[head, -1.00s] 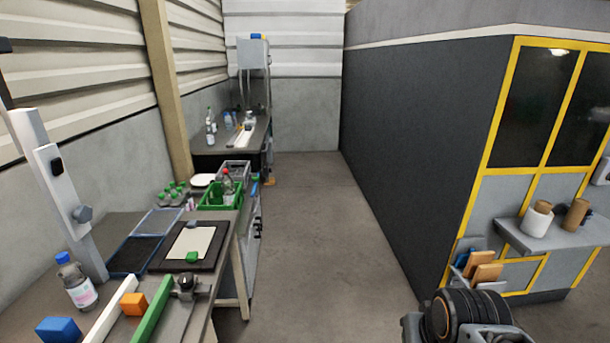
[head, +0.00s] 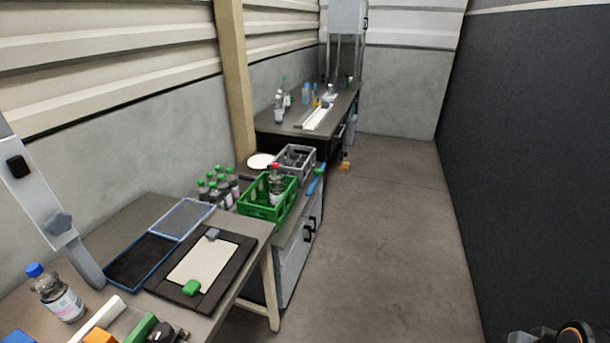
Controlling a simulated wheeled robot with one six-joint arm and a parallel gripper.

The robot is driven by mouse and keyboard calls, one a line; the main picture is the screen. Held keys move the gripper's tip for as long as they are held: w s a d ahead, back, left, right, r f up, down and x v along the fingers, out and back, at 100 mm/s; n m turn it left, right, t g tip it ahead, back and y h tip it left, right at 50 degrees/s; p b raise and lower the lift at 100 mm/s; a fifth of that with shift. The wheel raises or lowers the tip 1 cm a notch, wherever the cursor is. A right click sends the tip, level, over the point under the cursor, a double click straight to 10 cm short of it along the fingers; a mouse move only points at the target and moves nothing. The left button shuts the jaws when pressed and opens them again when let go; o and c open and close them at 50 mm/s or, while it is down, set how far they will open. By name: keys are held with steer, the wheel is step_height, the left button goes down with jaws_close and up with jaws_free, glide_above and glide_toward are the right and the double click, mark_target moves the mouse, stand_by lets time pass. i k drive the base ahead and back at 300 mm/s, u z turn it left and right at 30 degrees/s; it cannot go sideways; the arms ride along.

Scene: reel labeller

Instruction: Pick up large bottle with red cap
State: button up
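A bottle with a red cap (head: 275,184) stands upright in a green crate (head: 286,206) on the bench along the left wall. It holds dark liquid and has a pale label; its lower part is partly hidden by the crate wall. A dark part of my arm (head: 575,335) shows at the bottom right corner. My gripper's fingertips are not in the picture, far from the bottle.
Several green-capped bottles (head: 216,187) stand left of the crate. A grey crate (head: 296,160) and a white plate (head: 261,161) are behind it. A blue-capped bottle (head: 57,294) is at the near left. Clear floor (head: 380,240) lies right of the benches.

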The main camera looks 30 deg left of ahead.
mark_target(276, 189)
steer(key=u, duration=0.2)
steer(key=i, duration=1.95)
steer(key=u, duration=1.4)
steer(key=i, duration=1.05)
steer(key=u, duration=1.4)
steer(key=i, duration=0.4)
steer(key=u, duration=0.25)
